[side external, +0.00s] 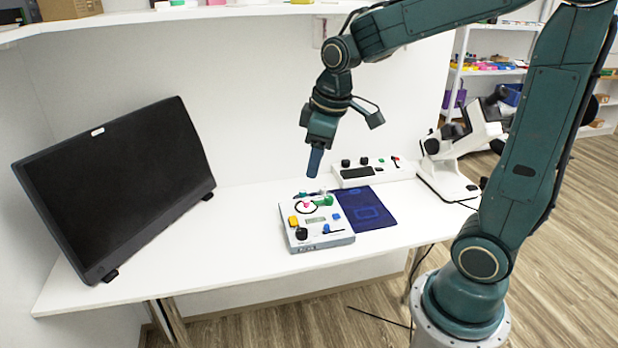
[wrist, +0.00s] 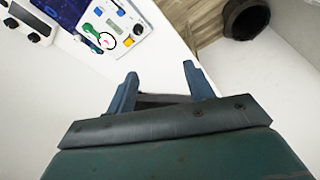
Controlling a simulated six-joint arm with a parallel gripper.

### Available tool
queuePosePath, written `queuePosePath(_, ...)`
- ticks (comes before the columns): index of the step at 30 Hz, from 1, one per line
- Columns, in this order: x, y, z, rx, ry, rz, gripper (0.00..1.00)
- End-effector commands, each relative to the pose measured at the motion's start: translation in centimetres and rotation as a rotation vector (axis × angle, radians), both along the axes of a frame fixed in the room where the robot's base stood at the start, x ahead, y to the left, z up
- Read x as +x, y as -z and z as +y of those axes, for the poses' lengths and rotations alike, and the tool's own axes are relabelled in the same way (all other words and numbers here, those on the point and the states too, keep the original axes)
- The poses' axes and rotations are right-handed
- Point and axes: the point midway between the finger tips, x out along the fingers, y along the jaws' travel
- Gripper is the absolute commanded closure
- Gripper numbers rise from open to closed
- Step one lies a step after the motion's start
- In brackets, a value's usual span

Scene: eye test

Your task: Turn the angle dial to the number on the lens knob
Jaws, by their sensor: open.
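A white control box (side external: 343,224) sits on the table below my gripper (side external: 314,168). On its top are a dark ring dial (side external: 298,209) with a pink centre, a green part, a yellow part, a black knob (side external: 301,234), a blue part and a small display. I cannot tell which is the angle dial or the lens knob, and no number is legible. In the wrist view the control box (wrist: 112,22) is at the top, with the ring dial (wrist: 106,41) beyond the fingers. My gripper (wrist: 160,86) is open and empty, above the box and apart from it.
A dark blue mat (side external: 375,212) lies right of the box. Behind it are a white panel with knobs (side external: 392,170) and a white microscope (side external: 448,175). A black monitor (side external: 120,185) stands at left. The table between monitor and box (side external: 225,235) is clear.

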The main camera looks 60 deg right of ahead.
Motion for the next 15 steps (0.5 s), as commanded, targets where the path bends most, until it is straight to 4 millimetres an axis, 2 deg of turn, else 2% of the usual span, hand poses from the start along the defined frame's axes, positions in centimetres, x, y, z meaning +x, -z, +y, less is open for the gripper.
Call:
queuePosePath(6,3.3,3.3,-2.2,-0.01,-0.075,0.074,0.48)
queuePosePath(15,6.9,8.8,-5.5,-0.009,-0.183,0.165,0.48)
